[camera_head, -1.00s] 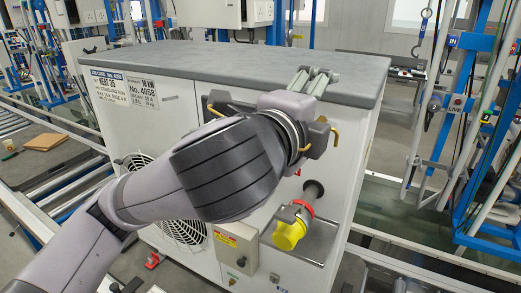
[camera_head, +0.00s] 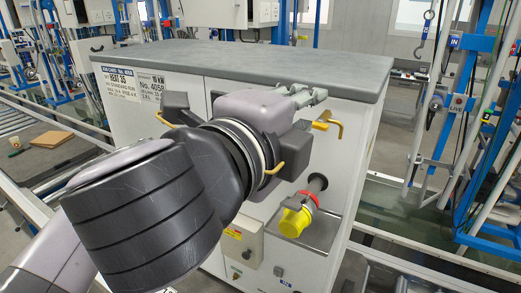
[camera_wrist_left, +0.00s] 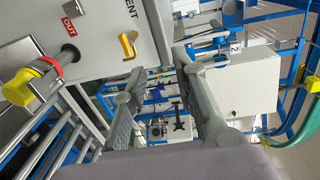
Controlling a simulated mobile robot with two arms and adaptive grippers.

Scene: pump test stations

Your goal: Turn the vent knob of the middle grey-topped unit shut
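The grey-topped unit (camera_head: 345,190) is a large white cabinet with a grey top (camera_head: 230,62). Its vent knob (camera_head: 335,123) is a yellow lever on the front face, just below the top's edge and partly hidden by my wrist. In the left wrist view the knob (camera_wrist_left: 129,45) sits upper centre-left beside a partly cut-off VENT label. My left gripper (camera_head: 307,94) is in front of the unit's upper face. In the left wrist view my gripper (camera_wrist_left: 158,68) is open with nothing between its fingers, and the knob lies left of them, apart. My right gripper is not in view.
A yellow-capped pipe outlet with a red ring (camera_head: 297,217) sticks out of the front below the knob. A grey-beige box (camera_head: 243,242) is mounted beside it. Blue frames (camera_head: 475,130) stand at the right. Floor shows between them and the unit.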

